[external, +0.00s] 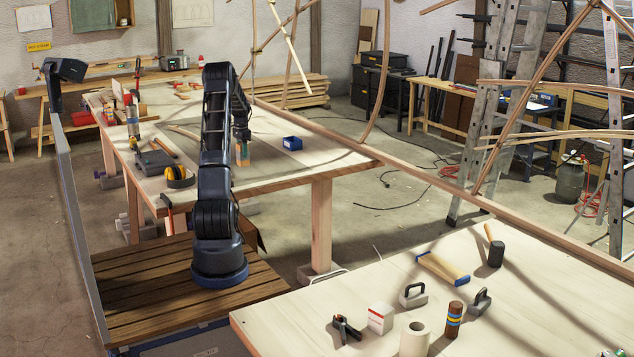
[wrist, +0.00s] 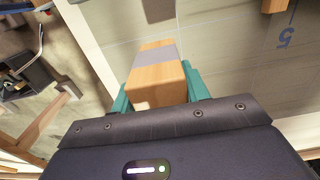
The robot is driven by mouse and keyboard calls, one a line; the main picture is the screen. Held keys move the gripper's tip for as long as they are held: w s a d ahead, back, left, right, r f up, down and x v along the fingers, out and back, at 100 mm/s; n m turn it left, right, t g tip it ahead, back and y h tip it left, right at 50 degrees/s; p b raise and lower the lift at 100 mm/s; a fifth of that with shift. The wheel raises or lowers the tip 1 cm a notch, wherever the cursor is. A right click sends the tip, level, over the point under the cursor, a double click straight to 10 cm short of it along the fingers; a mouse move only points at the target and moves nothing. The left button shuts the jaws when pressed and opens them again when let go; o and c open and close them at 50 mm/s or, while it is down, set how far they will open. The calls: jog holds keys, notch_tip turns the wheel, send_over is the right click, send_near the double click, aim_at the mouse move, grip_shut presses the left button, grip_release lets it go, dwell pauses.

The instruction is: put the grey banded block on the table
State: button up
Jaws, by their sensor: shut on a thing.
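The grey banded block is a light wooden block with a grey band around it. It sits between the teal fingers of my gripper (wrist: 158,90) in the wrist view, its wooden face (wrist: 158,88) toward the camera. My gripper is shut on it. In the external view my gripper (external: 243,149) hangs over the far work table (external: 330,158), with the block small and partly hidden between the fingers. The pale table top also shows in the wrist view (wrist: 240,65). I cannot tell whether the block touches the table.
A wooden piece (wrist: 273,5) and a blue mark (wrist: 287,37) show in the wrist view. Bent laths arch behind the table.

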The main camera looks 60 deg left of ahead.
aim_at(243, 160)
jog(key=shift+f, duration=2.55)
jog(key=shift+f, duration=0.1)
jog(key=o, duration=1.1)
notch_tip(243, 160, up, 12)
jog(key=shift+r, duration=0.1)
